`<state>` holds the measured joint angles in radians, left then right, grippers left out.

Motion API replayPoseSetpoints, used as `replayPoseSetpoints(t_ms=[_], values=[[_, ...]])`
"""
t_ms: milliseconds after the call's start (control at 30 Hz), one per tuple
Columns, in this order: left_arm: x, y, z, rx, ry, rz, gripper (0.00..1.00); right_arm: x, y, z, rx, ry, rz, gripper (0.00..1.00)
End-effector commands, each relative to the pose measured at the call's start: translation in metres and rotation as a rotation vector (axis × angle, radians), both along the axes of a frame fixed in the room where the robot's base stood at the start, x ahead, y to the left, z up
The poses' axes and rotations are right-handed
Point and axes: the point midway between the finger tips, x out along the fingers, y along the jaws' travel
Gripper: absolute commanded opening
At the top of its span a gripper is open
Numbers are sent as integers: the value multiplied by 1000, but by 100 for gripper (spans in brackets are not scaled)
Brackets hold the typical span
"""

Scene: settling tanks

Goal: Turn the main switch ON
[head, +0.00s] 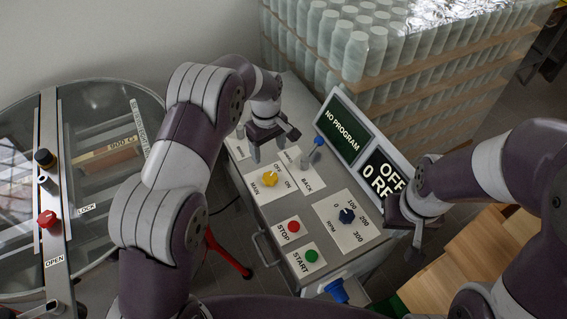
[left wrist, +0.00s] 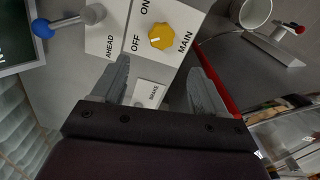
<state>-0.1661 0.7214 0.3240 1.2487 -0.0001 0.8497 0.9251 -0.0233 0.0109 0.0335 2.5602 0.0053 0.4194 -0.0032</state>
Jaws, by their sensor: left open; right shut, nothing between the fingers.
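The main switch is a yellow knob (head: 269,179) on a white plate marked MAIN, OFF and ON, on the grey control console (head: 262,211). In the left wrist view the knob (left wrist: 161,37) shows a pale mark pointing toward OFF. My left gripper (head: 268,153) is open and empty above the console, on the far side of the knob and apart from it. In the left wrist view its two fingers (left wrist: 158,92) frame a BRAKE plate, with the knob beyond them. My right gripper (head: 414,232) is shut and empty at the console's right side, partly hidden by its own wrist.
A blue-tipped lever (head: 318,140) stands close right of my left gripper. Screens (head: 343,126) read NO PROGRAM and OFF. Stacked bottles (head: 356,55) stand behind.

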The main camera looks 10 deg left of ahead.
Motion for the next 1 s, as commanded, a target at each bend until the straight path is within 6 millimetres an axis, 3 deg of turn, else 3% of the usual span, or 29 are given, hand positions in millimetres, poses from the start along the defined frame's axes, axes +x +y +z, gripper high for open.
replayPoseSetpoints(t_ms=[433,600,867,900,1000], values=[[-1,0,-100,0,1,-3,73,0,0,33,0,-1,0,0],[-1,0,-116,0,-1,-4,73,0,0,35,0,-1,0,0],[-1,0,-119,-1,-2,-4,73,0,0,35,0,0,0,0],[0,0,-119,-1,-2,-4,67,0,0,35,0,0,0,0],[0,0,-118,-1,-2,-4,34,0,0,35,0,0,0,0]])
